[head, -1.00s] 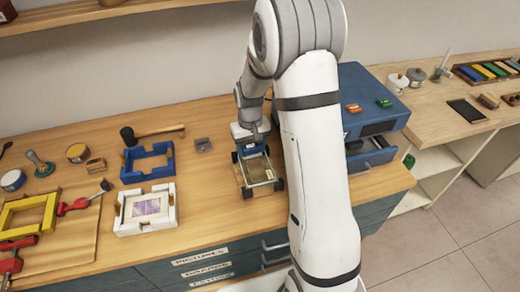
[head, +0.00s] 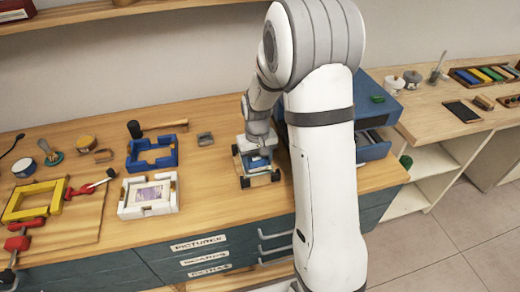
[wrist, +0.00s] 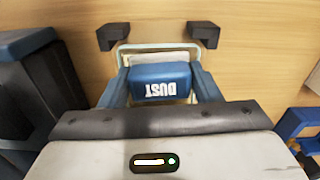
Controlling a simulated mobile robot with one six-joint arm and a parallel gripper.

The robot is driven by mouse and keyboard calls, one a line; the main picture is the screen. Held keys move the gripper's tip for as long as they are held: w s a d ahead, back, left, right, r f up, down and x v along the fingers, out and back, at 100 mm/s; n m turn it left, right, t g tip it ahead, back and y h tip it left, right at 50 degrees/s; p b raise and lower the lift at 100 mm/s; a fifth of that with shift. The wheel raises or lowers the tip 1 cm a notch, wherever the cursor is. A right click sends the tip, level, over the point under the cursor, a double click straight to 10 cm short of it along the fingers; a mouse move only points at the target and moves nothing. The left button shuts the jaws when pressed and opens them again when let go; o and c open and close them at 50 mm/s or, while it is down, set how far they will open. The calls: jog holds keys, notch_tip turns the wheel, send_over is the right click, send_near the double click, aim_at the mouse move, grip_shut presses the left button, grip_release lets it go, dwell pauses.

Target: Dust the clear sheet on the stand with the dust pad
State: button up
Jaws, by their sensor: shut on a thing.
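My gripper (wrist: 161,88) is shut on the blue dust pad (wrist: 160,73), which has the word DUST on it, with one blue finger on each side. In the head view my gripper (head: 259,150) is over the stand (head: 262,181), which has black corner blocks. The clear sheet (wrist: 125,58) shows as a pale-rimmed pane beyond and around the pad in the wrist view. The pad lies over the sheet; I cannot tell for sure that they touch. My gripper and the pad hide much of the sheet.
A blue cabinet (head: 374,149) with an open drawer stands close on the right, partly behind my arm. Left of the stand are a white frame with a picture (head: 133,207), a blue frame (head: 133,163) and a small grey block (head: 205,139).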

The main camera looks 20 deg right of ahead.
jog(key=shift+s, duration=0.4)
jog(key=shift+s+r+p, duration=0.15)
jog(key=shift+r+p, duration=0.1)
jog(key=shift+r, duration=0.35)
jog(key=shift+s+r+p, duration=0.15)
jog(key=shift+r+p, duration=0.1)
jog(key=shift+r, duration=0.35)
jog(key=shift+w+r, duration=0.15)
jog(key=shift+r, duration=0.1)
jog(key=shift+r+p, duration=1.85)
jog(key=shift+r, duration=0.8)
